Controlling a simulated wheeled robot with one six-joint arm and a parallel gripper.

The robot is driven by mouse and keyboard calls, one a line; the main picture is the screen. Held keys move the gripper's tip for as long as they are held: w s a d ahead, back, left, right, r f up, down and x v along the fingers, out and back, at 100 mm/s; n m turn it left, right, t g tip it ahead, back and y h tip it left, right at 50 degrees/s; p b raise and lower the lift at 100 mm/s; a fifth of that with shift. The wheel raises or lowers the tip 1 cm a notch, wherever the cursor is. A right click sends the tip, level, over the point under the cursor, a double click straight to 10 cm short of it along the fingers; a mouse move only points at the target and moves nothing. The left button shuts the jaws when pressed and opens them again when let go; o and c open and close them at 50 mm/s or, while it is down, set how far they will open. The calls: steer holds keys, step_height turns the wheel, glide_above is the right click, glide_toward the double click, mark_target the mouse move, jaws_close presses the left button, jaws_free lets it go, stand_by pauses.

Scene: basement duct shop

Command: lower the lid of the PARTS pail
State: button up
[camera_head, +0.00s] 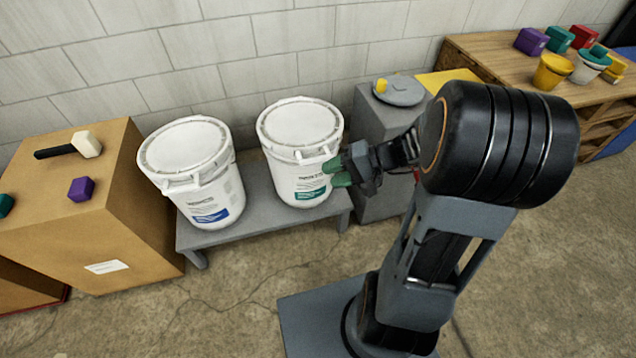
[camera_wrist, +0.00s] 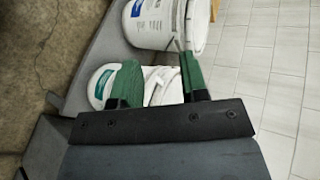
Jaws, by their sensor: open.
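Two white pails stand upright side by side on a low grey bench (camera_head: 255,222). The left pail (camera_head: 222,183) has a blue label; the right pail (camera_head: 283,168) has a green one. The lettering is too small to tell which says PARTS. Both round tops (camera_head: 187,146) (camera_head: 300,124) look covered and roughly flat; I cannot tell how firmly either lid sits. My gripper (camera_head: 335,172) is open, with green fingers at the right front side of the green-label pail, below its rim. In the wrist view, my gripper (camera_wrist: 157,57) has the green-label pail (camera_wrist: 104,82) beyond its fingers.
A grey cabinet (camera_head: 378,150) stands right of the bench, with a grey disc with a yellow knob (camera_head: 400,91) on top. A brown box (camera_head: 120,225) at left holds a mallet (camera_head: 84,146) and a purple block (camera_head: 81,189). A wooden workbench (camera_head: 490,57) stands at back right. The block wall is close behind.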

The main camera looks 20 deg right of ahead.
mark_target(318, 161)
steer(key=w+d+f+m+t+b, duration=0.4)
steer(key=w+d+f+t+b, duration=0.2)
steer(key=d+f+t+b, duration=0.4)
steer(key=shift+m+g+y, duration=0.3)
steer(key=shift+g, duration=0.3)
steer(key=x, duration=0.9)
steer(key=f+x, duration=0.1)
steer(key=x, duration=0.3)
steer(key=shift+w+a+f, duration=0.1)
steer(key=shift+a+f, duration=0.05)
steer(key=shift+a, duration=0.15)
jaws_close()
